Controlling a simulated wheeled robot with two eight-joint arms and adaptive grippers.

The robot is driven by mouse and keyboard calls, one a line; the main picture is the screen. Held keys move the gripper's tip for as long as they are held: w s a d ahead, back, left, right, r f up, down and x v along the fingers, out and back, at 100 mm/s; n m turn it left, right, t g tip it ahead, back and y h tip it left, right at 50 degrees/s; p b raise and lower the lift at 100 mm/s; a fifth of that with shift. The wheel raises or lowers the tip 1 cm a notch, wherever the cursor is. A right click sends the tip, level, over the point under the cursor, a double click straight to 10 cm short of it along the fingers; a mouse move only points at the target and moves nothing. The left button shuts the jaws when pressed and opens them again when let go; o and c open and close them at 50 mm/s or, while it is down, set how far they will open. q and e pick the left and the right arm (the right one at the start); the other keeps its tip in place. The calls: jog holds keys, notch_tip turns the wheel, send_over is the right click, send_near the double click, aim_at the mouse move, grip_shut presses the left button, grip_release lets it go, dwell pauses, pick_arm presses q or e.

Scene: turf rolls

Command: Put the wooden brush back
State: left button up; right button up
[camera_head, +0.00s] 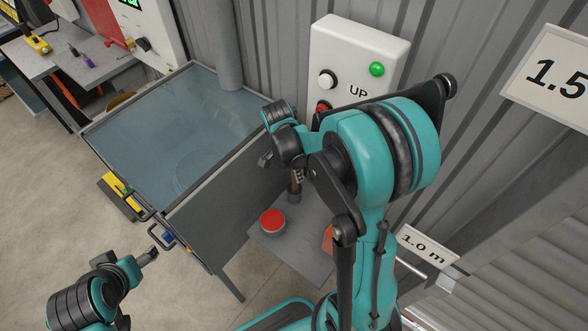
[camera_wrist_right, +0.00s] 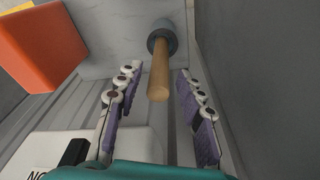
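A thing with a plain wooden handle (camera_wrist_right: 159,72) and a grey-blue round end shows in the right wrist view; it looks like the brush. In the head view its brown handle (camera_head: 295,184) and dark grey lower end stand on a small grey shelf (camera_head: 300,252), partly hidden by my right gripper. My right gripper (camera_wrist_right: 156,78) is open, with purple-padded fingers on either side of the handle and a visible gap on both sides. In the head view, the right gripper (camera_head: 296,170) is mostly hidden behind its arm. My left gripper (camera_head: 148,257) is at lower left, near the table's front handle.
A red round button (camera_head: 272,221) and an orange object (camera_head: 328,239) are on the shelf. A glass-topped table (camera_head: 175,130) stands to the left. A white control box (camera_head: 358,62) hangs on the corrugated wall. Open floor lies at left.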

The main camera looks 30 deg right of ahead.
jog(key=shift+r, duration=0.1)
jog(key=shift+r+p, duration=0.3)
jog(key=shift+r, duration=0.05)
notch_tip(320, 180, up, 11)
jog(key=a+p, duration=0.2)
jog(key=p, duration=0.1)
jog(key=s+a+r+n+t+y, duration=0.2)
jog(key=s+a+n+t, duration=0.5)
jog(key=n, duration=1.1)
jog(key=s+a+r, duration=0.1)
jog(key=s, duration=0.3)
jog(key=shift+a+r, duration=0.3)
jog(key=shift+r, duration=0.05)
